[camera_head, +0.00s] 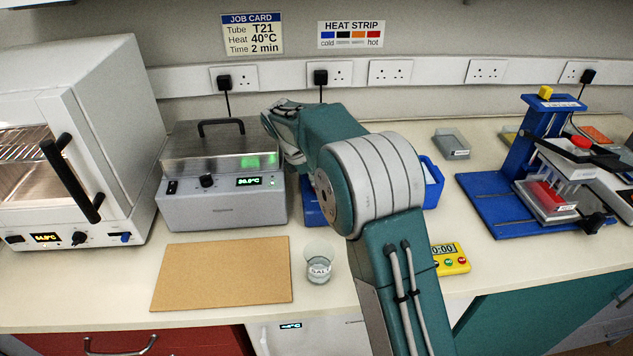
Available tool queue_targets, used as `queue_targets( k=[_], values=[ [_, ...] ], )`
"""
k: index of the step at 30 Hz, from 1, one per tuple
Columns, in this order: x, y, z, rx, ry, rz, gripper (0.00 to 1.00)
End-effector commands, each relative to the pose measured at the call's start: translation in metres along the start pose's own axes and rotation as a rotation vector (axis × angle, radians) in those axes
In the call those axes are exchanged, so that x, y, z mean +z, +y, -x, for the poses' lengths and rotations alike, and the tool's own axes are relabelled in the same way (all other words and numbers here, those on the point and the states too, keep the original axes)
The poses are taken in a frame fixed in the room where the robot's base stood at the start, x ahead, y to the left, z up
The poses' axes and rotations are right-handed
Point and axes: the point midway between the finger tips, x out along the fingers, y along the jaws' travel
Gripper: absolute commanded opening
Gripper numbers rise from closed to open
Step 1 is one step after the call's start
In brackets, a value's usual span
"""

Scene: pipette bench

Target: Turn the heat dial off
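A grey water bath (222,205) with a steel lid stands at the back left. Its front has a black dial (207,181), a dark switch (172,187) and a lit green display (249,182). A white oven (115,130) at the far left also has a black dial (79,238), beside a lit yellow display (46,237). The exact dial settings are too small to read. My gripper (284,122) is at the bath's back right corner, above and right of the bath's dial and apart from both dials. Its fingertips are not clear, so I cannot tell its opening.
A cork mat (222,273) lies before the bath, with a labelled glass beaker (319,264) to its right. A blue stand (500,195) is at right. The mat is bare.

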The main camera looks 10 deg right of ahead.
Motion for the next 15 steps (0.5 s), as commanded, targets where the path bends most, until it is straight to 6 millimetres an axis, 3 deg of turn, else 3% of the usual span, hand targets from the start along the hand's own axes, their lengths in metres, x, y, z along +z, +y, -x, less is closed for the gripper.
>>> queue_targets(
  k=[15],
  values=[
    [-0.0008, 0.0014, -0.0003, 0.022, 0.002, 0.037, 0.00]
  ],
)
